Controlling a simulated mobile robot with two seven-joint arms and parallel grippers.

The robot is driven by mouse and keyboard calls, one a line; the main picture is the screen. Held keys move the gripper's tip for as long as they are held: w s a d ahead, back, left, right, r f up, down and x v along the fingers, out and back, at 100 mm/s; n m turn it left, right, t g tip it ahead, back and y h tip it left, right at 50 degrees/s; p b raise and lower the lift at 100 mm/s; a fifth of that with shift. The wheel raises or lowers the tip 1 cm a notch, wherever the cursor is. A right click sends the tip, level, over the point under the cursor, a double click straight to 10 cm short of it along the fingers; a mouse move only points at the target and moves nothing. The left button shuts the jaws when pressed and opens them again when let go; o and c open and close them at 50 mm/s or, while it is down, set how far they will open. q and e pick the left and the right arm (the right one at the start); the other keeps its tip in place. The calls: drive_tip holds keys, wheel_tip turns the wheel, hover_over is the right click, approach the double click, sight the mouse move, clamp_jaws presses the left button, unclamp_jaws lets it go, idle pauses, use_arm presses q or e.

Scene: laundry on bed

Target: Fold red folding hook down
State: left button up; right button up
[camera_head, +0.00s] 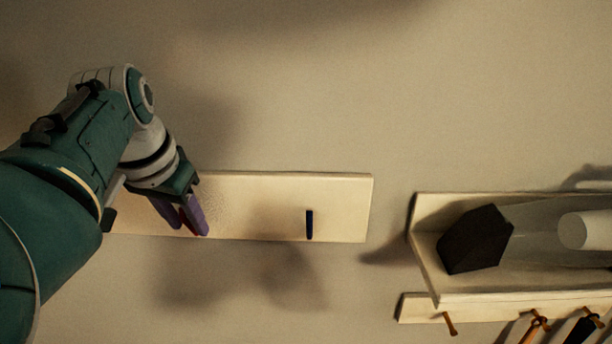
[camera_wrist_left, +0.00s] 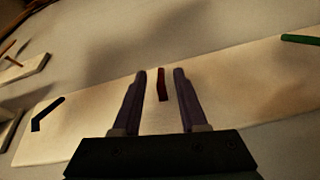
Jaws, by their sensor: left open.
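The red folding hook (camera_wrist_left: 162,84) is a small, dark red, narrow piece on a pale wooden board (camera_head: 270,228). In the left wrist view it lies between the two purple fingers of my left gripper (camera_wrist_left: 155,78), with a gap on both sides. My left gripper (camera_head: 189,229) is open at the board's left part in the head view, where the fingers mostly hide the red hook. I cannot tell from these views how far the hook is folded. My right gripper is not in view.
A dark blue hook (camera_head: 309,225) is on the board to the right; a green hook (camera_wrist_left: 301,39) shows in the left wrist view. Further right is a wooden shelf (camera_head: 520,296) holding a black object (camera_head: 474,240) and a pale roll (camera_head: 585,231), with pegs below.

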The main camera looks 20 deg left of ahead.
use_arm(q)
drive_tip(key=shift+f, duration=0.2)
clamp_jaws()
idle(0.3)
drive_tip(key=shift+w, duration=0.1)
idle(1.0)
